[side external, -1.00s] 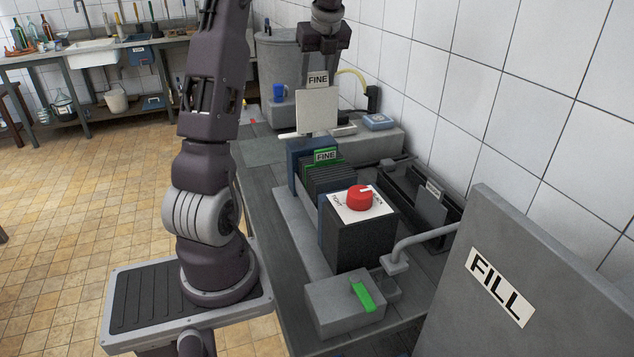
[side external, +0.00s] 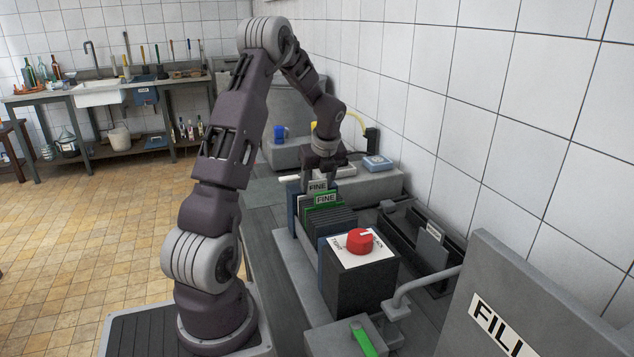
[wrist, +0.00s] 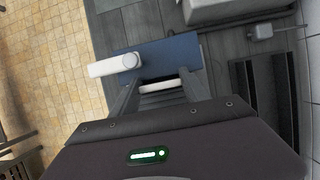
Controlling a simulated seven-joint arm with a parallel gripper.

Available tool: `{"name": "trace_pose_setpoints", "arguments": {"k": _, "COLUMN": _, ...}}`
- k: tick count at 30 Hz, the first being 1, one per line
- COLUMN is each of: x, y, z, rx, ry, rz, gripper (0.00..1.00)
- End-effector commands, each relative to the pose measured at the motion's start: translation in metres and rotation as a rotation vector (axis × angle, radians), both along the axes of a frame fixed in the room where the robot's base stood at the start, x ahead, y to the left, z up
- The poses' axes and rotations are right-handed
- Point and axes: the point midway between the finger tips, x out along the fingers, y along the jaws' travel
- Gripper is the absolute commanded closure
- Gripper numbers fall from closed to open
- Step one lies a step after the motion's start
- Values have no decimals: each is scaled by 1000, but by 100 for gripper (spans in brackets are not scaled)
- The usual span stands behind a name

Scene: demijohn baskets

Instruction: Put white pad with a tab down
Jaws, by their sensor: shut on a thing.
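The white pad (side external: 302,204) carries a tab labelled FINE (side external: 318,187). It is lowered into the filter press, between the blue end plate (side external: 292,207) and the green plate (side external: 325,206), which has its own FINE label. My gripper (side external: 322,175) is shut on the pad at its top, just above the press. In the wrist view the pad's white top edge (wrist: 156,86) shows between the fingertips (wrist: 160,90), beside the blue end plate (wrist: 185,52). The pad's lower part is hidden among the plates, so I cannot tell whether it touches bottom.
Dark plates (side external: 330,219) stand in a row in front of the green plate. A box with a red knob (side external: 360,241) stands nearer. A white spout (wrist: 115,65) sticks out beside the blue plate. A dark open trough (side external: 420,250) lies to the right.

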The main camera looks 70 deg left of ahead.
Motion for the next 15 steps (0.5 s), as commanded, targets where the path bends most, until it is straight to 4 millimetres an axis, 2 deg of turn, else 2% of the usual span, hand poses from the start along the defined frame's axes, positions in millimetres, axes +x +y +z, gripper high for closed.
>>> {"name": "trace_pose_setpoints", "arguments": {"k": 3, "x": 0, "y": 0, "z": -2, "rx": 0, "ry": 0, "rz": 0, "gripper": 100}}
{"name": "trace_pose_setpoints", "arguments": {"k": 4, "x": 0, "y": 0, "z": -2, "rx": 0, "ry": 0, "rz": 0, "gripper": 42}}
{"name": "trace_pose_setpoints", "arguments": {"k": 6, "x": 0, "y": 0, "z": -2, "rx": 0, "ry": 0, "rz": 0, "gripper": 29}}
{"name": "trace_pose_setpoints", "arguments": {"k": 7, "x": 0, "y": 0, "z": -2, "rx": 0, "ry": 0, "rz": 0, "gripper": 24}}
{"name": "trace_pose_setpoints", "arguments": {"k": 15, "x": 0, "y": 0, "z": -2, "rx": 1, "ry": 0, "rz": 0, "gripper": 24}}
